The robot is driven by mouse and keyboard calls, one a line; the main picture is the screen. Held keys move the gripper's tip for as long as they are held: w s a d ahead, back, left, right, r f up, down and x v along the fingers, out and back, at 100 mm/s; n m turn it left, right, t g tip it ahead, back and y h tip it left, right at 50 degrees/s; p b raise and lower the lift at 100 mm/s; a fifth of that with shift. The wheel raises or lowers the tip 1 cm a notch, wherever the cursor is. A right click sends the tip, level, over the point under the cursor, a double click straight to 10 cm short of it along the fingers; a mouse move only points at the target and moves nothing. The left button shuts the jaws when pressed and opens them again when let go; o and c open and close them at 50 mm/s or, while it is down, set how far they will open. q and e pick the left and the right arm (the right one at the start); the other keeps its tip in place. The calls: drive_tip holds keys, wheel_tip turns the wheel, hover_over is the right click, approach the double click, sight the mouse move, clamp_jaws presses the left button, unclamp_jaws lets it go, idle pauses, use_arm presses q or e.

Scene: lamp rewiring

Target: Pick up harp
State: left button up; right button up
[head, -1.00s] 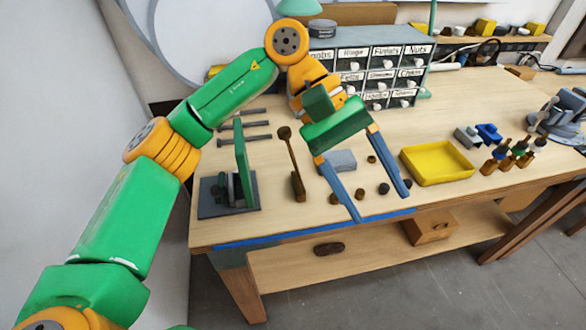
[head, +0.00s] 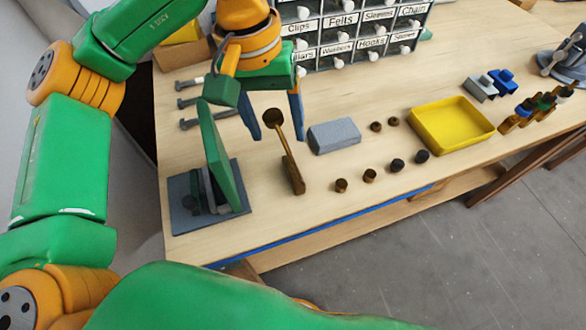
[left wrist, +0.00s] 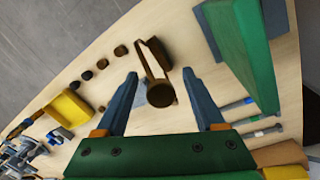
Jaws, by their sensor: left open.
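I cannot tell the exact height gap. My right gripper is not in view.
A green panel on a dark base (head: 180,205) stands close left of the harp. A grey block (head: 334,136), several small dark knobs and a yellow tray (head: 438,142) lie to the right. Labelled drawers (head: 345,35) stand behind. Several bolts lie at the back left.

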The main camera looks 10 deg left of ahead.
use_arm(q)
drive_tip(key=shift+f, duration=0.8)
clamp_jaws()
drive_tip(key=shift+r, duration=0.1)
idle(0.7)
